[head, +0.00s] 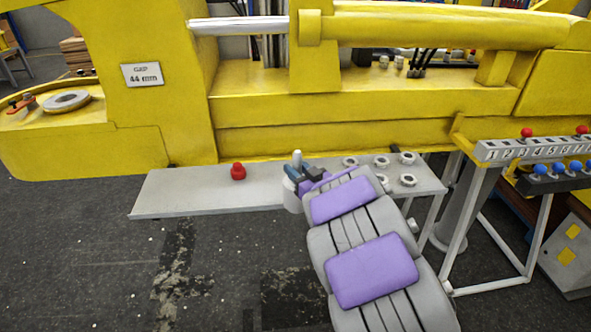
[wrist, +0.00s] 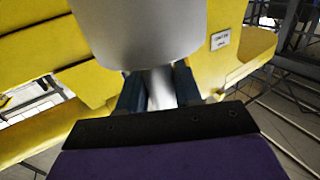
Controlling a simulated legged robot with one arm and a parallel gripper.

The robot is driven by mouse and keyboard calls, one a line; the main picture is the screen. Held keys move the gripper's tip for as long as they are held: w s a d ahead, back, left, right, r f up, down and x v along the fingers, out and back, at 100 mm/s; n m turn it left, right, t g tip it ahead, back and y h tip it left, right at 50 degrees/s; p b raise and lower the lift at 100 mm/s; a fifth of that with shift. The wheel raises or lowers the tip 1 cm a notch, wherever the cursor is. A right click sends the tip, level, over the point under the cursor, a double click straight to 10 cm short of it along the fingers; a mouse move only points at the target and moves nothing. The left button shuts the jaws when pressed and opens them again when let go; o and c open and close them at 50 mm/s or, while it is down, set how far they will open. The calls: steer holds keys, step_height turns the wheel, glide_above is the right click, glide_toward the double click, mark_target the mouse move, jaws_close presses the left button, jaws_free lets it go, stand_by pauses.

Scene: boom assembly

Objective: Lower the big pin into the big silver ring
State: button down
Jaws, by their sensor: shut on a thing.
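The big pin (head: 292,198) is a pale silver cylinder with a thinner stem on top. My gripper (head: 298,170) is shut on the stem, and the wide body hangs below the jaws, in front of the grey shelf. In the wrist view the wide body (wrist: 137,38) fills the top middle, and the stem (wrist: 160,88) is between the dark fingers (wrist: 160,92). The big silver ring (head: 66,100) lies flat on the yellow boom's end at far left in the head view, well apart from the pin. I cannot make out the ring in the wrist view.
The yellow boom (head: 170,110) spans the back, with a "44 mm" sign (head: 142,75). A red knob (head: 238,171) and several small silver rings (head: 381,161) sit on the grey shelf (head: 190,190). A red-orange part (head: 19,103) lies beside the big ring. A numbered rack (head: 530,148) stands right.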

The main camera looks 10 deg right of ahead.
mark_target(299, 151)
steer(key=shift+d+r, duration=0.3)
steer(key=shift+d, duration=0.2)
steer(key=shift+d+r+p, duration=0.15)
steer(key=shift+r+p, duration=0.3)
steer(key=shift+a+r+p, duration=0.3)
steer(key=shift+r+p, duration=0.2)
steer(key=shift+r, duration=0.15)
steer(key=shift+a+r+p, duration=0.3)
steer(key=shift+r+p, duration=0.2)
steer(key=shift+r, duration=0.1)
steer(key=shift+d+r+p, duration=0.25)
steer(key=shift+r+p, duration=0.25)
steer(key=shift+r, duration=0.15)
steer(key=shift+d+r+p, duration=0.2)
steer(key=shift+r+p, duration=0.25)
steer(key=shift+r, duration=0.15)
steer(key=shift+a+r+p, duration=0.1)
steer(key=shift+r+p, duration=0.25)
steer(key=shift+r, duration=0.1)
steer(key=shift+a, duration=0.2)
